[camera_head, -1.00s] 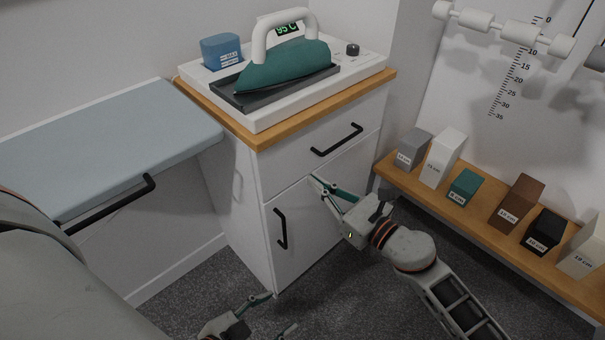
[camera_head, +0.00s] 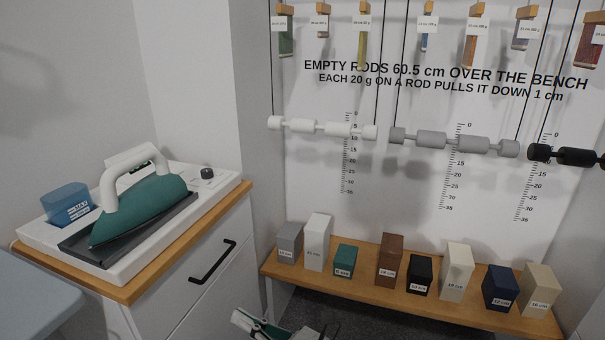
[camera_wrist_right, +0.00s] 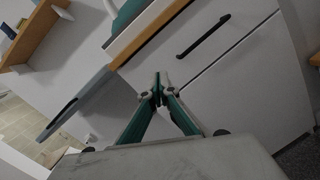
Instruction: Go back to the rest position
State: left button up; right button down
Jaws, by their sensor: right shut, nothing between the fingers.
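My right gripper (camera_head: 262,326) shows at the bottom edge of the head view, in front of the cabinet and bench, only partly in frame. In the right wrist view its green-and-grey fingers (camera_wrist_right: 158,92) meet at the tips, shut and empty. Beyond them is the white cabinet front (camera_wrist_right: 240,90) with a black drawer handle (camera_wrist_right: 203,36); the fingers appear apart from it. My left gripper is in neither current view.
A green iron (camera_head: 140,208) stands on a white station atop the wood-topped cabinet (camera_head: 222,300), beside a blue cup (camera_head: 66,203). A wooden bench (camera_head: 375,290) holds several labelled blocks. Weighted rods (camera_head: 322,128) hang above. A pale blue board (camera_head: 35,300) lies at left.

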jog(key=s+d+f+m+t+h+p, duration=0.3)
jog(key=d+m+h, duration=0.2)
jog(key=d+m, duration=0.55)
jog(key=s+d+f+m+t+h+p, duration=0.3)
jog(key=d+m, duration=0.4)
jog(key=m, duration=0.7)
pick_arm(q)
jog(key=shift+n+g, duration=0.3)
jog(key=shift+n, duration=0.1)
jog(key=s+r+p, duration=0.2)
jog(key=r, duration=0.1)
jog(key=shift+s+d+r+p, duration=0.15)
jog(key=shift+s+r+p, duration=0.1)
jog(key=shift+p, duration=0.15)
pick_arm(e)
jog(key=s+d+f+m+g+h, duration=0.2)
jog(key=s+d+f+m+h, duration=0.1)
jog(key=s+d+f+m, duration=0.2)
jog(key=s+d+f+m+g+h, duration=0.2)
jog(key=s+d+f+m, duration=0.3)
jog(key=s+d+m, duration=0.3)
jog(key=s+d+h, duration=0.1)
jog(key=s+d, duration=0.1)
jog(key=s, duration=0.1)
jog(key=shift+s+d+f+m, duration=0.2)
jog(key=shift+s+m, duration=0.15)
